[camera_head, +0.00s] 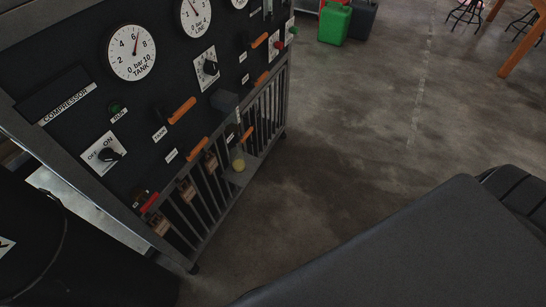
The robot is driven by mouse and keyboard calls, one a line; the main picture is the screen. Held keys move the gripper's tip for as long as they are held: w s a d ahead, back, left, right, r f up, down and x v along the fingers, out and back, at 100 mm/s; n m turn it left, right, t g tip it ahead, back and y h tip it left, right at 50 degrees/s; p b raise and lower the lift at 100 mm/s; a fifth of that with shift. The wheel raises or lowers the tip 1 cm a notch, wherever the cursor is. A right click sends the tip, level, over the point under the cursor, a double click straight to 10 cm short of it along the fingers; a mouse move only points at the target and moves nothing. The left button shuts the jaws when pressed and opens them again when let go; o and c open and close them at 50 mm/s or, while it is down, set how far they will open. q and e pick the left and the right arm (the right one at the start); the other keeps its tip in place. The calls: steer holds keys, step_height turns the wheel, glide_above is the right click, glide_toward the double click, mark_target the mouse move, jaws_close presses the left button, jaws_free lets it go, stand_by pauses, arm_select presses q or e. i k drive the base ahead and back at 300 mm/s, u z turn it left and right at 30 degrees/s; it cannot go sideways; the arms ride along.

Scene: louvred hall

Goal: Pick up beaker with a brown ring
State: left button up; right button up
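I cannot make out a beaker with a brown ring in the head view. A small clear glass vessel (238,161) with a narrow neck and yellowish contents shows in front of the barred lower part of the panel. It appears upright on a pale ledge; whether it has a ring is too small to tell. Neither of my grippers can be seen.
A dark compressor panel (66,104) with round gauges (131,53), switches and orange levers (182,110) fills the left. Brown tags (187,190) hang at its bars. A green container (334,23) stands at the back. Concrete floor (350,130) is open in the middle.

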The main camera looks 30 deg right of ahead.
mark_target(237, 155)
steer(key=z, duration=1.7)
steer(key=i, duration=2.7)
steer(key=z, duration=1.45)
steer(key=i, duration=0.85)
steer(key=u, duration=4.3)
